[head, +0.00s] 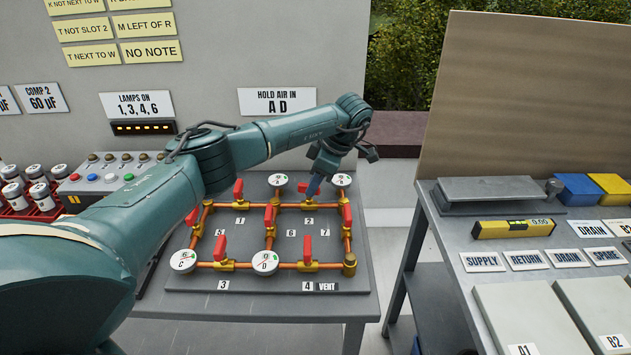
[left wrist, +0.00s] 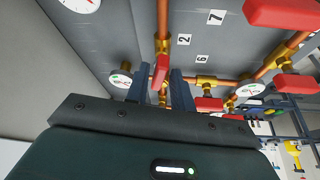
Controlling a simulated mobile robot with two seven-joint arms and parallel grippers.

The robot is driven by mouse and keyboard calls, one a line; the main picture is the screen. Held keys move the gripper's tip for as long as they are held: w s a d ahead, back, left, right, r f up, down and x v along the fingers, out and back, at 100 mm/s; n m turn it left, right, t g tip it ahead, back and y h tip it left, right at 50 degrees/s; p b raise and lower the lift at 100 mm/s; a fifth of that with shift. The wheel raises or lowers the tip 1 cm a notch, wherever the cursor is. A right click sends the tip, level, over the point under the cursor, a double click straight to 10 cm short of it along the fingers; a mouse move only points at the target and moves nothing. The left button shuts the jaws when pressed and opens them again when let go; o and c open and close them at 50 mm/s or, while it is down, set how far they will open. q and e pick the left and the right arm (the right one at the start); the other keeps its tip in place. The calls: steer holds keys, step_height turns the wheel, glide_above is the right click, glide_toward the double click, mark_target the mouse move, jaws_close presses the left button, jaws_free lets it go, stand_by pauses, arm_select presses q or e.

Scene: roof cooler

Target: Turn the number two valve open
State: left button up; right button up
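The grey valve board (head: 330,280) carries copper pipes, brass valves with red handles, and round gauges. In the head view the number 2 label (head: 309,221) sits below the valve in the top row, between gauges A (head: 278,181) and B (head: 341,180). My left gripper (head: 313,187) points down over that valve and hides most of it. In the left wrist view the red handle (left wrist: 160,72) beside the number 2 label (left wrist: 184,40) lies between my two fingers (left wrist: 160,88). The fingers look apart, one on each side of it; contact is unclear. My right gripper is out of view.
Other red handles, such as number 1's (head: 238,191) and number 7's (head: 346,215), stand close by. A lamp and button box (head: 112,175) and red rack (head: 32,203) are at left. A side table (head: 500,240) with a level (head: 513,229) stands right.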

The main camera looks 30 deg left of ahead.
arm_select(q)
steer(key=shift+o, duration=0.9)
steer(key=shift+d+r, duration=0.1)
steer(key=b+v, duration=0.1)
steer(key=v, duration=1.2)
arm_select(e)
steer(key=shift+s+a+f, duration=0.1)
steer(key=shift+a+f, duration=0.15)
